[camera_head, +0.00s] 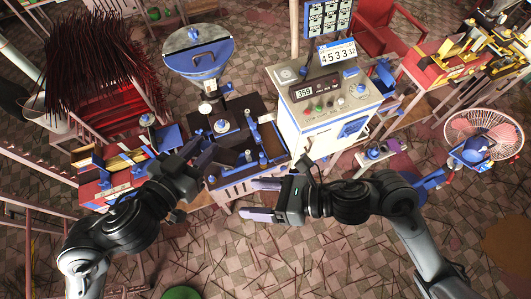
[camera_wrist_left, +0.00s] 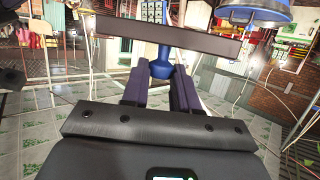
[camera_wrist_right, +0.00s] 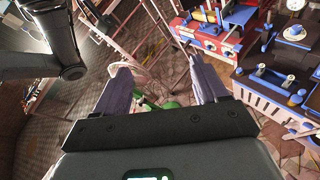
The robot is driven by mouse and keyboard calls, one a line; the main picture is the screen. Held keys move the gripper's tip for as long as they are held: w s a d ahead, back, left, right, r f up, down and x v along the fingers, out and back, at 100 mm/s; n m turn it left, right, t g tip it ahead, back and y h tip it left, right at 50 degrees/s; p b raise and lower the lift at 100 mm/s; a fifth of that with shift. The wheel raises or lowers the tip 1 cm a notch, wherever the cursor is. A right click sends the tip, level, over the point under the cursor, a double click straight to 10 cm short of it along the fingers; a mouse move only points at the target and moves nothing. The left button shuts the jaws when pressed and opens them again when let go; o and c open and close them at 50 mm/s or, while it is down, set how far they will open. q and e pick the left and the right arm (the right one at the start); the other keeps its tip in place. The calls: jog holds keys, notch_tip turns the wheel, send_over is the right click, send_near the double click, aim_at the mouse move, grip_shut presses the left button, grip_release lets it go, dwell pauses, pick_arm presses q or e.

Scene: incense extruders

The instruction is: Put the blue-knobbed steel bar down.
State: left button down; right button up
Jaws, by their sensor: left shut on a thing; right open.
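In the left wrist view, my left gripper (camera_wrist_left: 160,84) is shut with a blue knob between its fingertips. A long dark bar (camera_wrist_left: 110,27) lies crosswise just beyond the fingertips at the knob's top, slightly tilted in the picture; together they look like the blue-knobbed steel bar. In the head view, my left gripper (camera_head: 198,152) is at the front left edge of the dark-topped bench (camera_head: 240,104); I cannot make out the bar there. My right gripper (camera_head: 263,199) is open and empty in front of the bench. Its spread fingers show in the right wrist view (camera_wrist_right: 163,86).
A white control cabinet (camera_head: 325,119) stands right of the bench. A blue-rimmed hopper (camera_head: 198,58) stands behind it. Small blue-topped parts stand on the bench. A red table (camera_head: 105,188) is at left, a pink fan (camera_head: 482,132) at right. Thin sticks litter the tiled floor.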

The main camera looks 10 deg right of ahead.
aim_at(217, 154)
pick_arm(q)
jog(key=shift+r, duration=0.1)
pick_arm(e)
jog(key=w+d+r+n+t+h, duration=0.1)
jog(key=w+d+r+n, duration=0.2)
jog(key=w+r, duration=0.35)
jog(key=x, duration=1.1)
jog(key=shift+s+a+r, duration=0.15)
jog(key=shift+a+r, duration=0.2)
jog(key=shift+a, duration=0.1)
jog(key=shift+c, duration=0.3)
grip_shut()
pick_arm(q)
jog(key=c, duration=0.8)
grip_release()
pick_arm(e)
jog(key=shift+r, duration=0.1)
